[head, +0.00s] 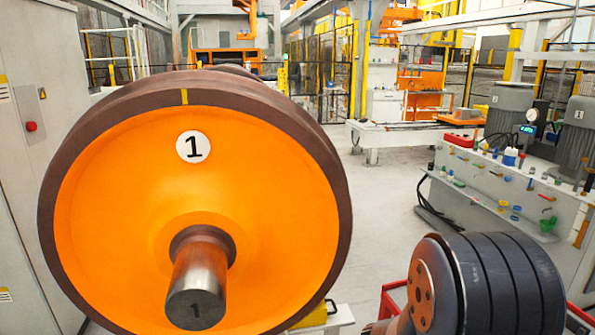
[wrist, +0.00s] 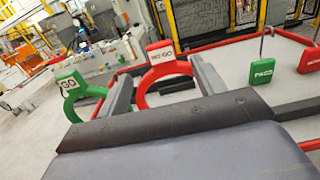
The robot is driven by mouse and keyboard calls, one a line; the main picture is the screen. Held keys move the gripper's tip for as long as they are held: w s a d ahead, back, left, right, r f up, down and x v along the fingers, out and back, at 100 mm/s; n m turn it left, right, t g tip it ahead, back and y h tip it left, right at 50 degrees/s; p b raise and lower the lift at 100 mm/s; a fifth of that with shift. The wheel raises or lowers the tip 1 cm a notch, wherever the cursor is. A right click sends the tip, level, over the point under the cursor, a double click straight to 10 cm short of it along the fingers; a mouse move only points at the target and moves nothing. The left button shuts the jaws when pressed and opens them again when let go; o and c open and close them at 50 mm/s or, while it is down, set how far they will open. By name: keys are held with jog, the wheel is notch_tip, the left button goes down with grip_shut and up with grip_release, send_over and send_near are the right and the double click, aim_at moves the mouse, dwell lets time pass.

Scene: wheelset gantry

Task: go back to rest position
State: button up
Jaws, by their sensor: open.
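My gripper (wrist: 160,72) shows in the wrist view as two dark grey fingers spread apart above a broad dark palm. It is open, and I see nothing held between the fingers. Beyond it, a red ring gauge (wrist: 140,88) with a NO GO label appears in the gap between the fingers. A green ring gauge (wrist: 72,106) with a GO label is to the left. How far the fingers are from the red ring I cannot tell. My gripper does not show in the head view.
A big orange wheel (head: 270,190) marked 1 fills the left of the head view. Open floor (head: 385,200) lies between. A green PASS tag (wrist: 262,71) and red tag (wrist: 309,60) are right in the wrist view.

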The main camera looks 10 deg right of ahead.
jog(key=d, duration=0.3)
jog(key=w+d+p, duration=0.1)
jog(key=d, duration=0.6)
jog(key=shift+w+d+r+p, duration=0.15)
jog(key=shift+w+p, duration=0.1)
jog(key=shift+p, duration=0.15)
jog(key=r+p, duration=0.5)
jog(key=shift+a+r, duration=0.25)
jog(key=shift+f+p, duration=0.1)
jog(key=shift+p, duration=0.25)
